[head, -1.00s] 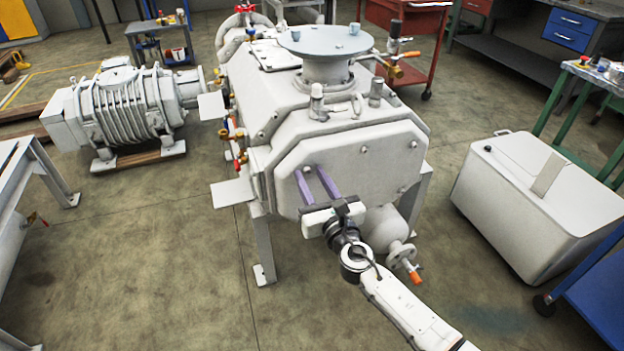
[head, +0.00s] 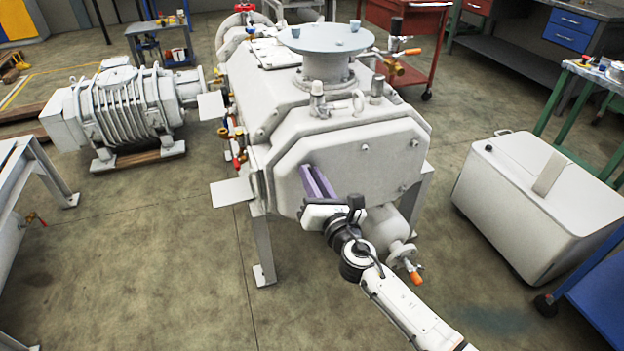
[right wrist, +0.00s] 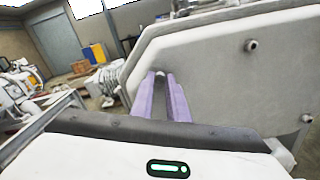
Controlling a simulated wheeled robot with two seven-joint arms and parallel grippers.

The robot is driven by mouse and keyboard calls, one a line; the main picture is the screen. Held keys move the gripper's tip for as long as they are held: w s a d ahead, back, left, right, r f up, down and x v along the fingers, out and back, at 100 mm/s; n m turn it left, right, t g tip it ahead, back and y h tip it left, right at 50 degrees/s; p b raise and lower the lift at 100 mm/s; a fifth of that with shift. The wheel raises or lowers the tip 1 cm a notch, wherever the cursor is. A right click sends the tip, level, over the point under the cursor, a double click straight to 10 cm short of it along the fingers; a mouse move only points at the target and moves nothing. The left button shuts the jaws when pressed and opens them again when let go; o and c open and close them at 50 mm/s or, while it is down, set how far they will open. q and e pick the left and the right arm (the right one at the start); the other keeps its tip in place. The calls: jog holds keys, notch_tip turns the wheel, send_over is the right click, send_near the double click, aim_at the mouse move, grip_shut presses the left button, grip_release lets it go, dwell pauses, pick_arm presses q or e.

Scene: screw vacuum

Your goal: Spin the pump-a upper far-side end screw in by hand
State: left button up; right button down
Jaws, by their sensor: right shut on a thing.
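Pump-a (head: 345,165) is the large off-white machine in the middle of the head view, its octagonal end plate facing me. My right gripper (head: 310,170) reaches in from below, its two purple fingers pointing at the upper left part of this plate. In the right wrist view the fingertips (right wrist: 161,76) are close together with the small grey head of the upper far-side end screw (right wrist: 160,73) between them. The gripper is shut on that screw. The fingers hide the screw in the head view, so its depth cannot be told. My left gripper is not in view.
Other screws (head: 364,147) stand out from the end plate. A round pot with an orange-tipped valve (head: 415,277) hangs below the plate, close to my right arm. A white cabinet (head: 535,200) stands at the right. The floor in front is clear.

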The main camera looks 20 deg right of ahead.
jog(key=m+b, duration=0.2)
jog(key=m, duration=0.8)
jog(key=shift+f, duration=0.15)
jog(key=shift+m, duration=0.3)
dwell(0.3)
jog(key=c, duration=1.7)
grip_release()
jog(key=s, duration=1)
jog(key=shift+s+d, duration=0.2)
